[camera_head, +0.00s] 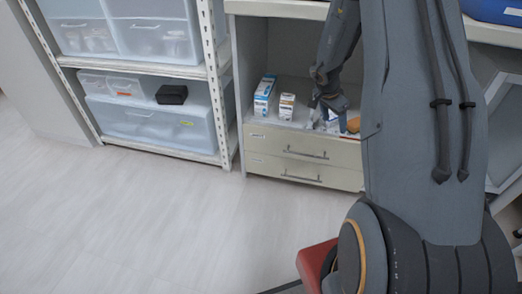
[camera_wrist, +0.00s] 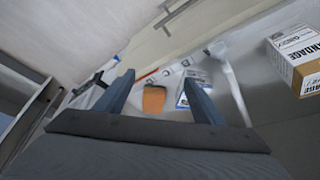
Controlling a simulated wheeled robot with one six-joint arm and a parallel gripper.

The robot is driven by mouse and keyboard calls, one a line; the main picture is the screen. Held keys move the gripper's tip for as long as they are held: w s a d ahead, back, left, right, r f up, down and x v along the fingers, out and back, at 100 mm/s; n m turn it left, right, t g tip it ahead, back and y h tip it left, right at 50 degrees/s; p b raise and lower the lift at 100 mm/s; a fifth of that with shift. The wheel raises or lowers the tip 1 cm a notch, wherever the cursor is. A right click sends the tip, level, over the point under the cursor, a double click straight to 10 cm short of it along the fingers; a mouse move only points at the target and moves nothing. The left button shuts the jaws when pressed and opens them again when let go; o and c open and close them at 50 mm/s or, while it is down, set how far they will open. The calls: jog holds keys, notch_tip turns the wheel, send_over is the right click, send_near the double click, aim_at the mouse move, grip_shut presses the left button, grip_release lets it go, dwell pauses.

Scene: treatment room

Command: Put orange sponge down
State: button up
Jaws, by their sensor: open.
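The orange sponge (camera_wrist: 153,99) lies on the cabinet shelf, between the fingers of my gripper (camera_wrist: 160,76) in the wrist view. Both fingers stand apart, with a visible gap on each side of the sponge. In the head view the sponge (camera_head: 353,124) shows at the right of the shelf, partly hidden by my arm. My gripper (camera_head: 328,116) reaches into the open cabinet beside it there. A blue-and-white box (camera_wrist: 183,98) is close to the right finger and partly hidden by it.
A bandage box (camera_wrist: 297,58) and a blue-and-white carton (camera_head: 264,96) stand left of my gripper in the head view. A white long-handled item (camera_wrist: 229,80) lies near the right finger. Drawers (camera_head: 303,160) are below; a rack with plastic bins (camera_head: 150,122) stands left.

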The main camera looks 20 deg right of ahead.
jog(key=w+a+r+n+t+y, duration=0.1)
jog(key=w+a+r+n+t, duration=0.1)
jog(key=w+a+r, duration=0.3)
jog(key=a+r+n+t, duration=0.1)
jog(key=a+r, duration=0.2)
jog(key=a, duration=0.4)
jog(key=w+a+r+n+t+y, duration=0.1)
jog(key=w+a+r+n+t, duration=0.15)
jog(key=a, duration=0.25)
jog(key=s+a+r+n+y, duration=0.1)
jog(key=a+r+n+y, duration=0.4)
jog(key=a, duration=1)
jog(key=s+a+r+n+g+y, duration=0.1)
jog(key=s+a+r+n+g, duration=0.15)
jog(key=s+a, duration=0.75)
jog(key=s+a+r+n+g, duration=0.1)
jog(key=s+a+r+n, duration=0.2)
jog(key=s+a, duration=0.65)
jog(key=s+d+n+g+h, duration=0.1)
jog(key=s+d+n, duration=0.1)
jog(key=s, duration=0.7)
jog(key=s+d+n+g+h, duration=0.2)
jog(key=s+d, duration=0.2)
jog(key=s, duration=0.5)
jog(key=shift+s+f, duration=0.2)
jog(key=shift+s, duration=0.2)
